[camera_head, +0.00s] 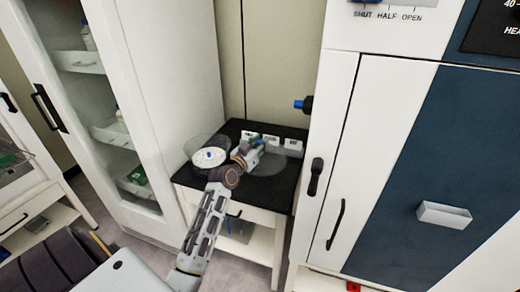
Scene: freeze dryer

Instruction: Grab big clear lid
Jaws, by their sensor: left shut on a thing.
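A big clear lid (292,151) shows as a see-through round shape over the dark top of the small table. My left gripper (262,143) reaches over the table from below and is shut at the lid's left side. The exact grip is small and partly hidden by the gripper itself. Left of the gripper stands a clear round vessel (191,147) with a white disc (209,157) that carries a small blue part. My right gripper is not in view.
The small table (262,188) has a black top and stands between a white glass-door cabinet (165,75) on the left and a large white and blue machine (405,165) on the right. A black and blue fitting (304,104) sticks out from the machine towards the table.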

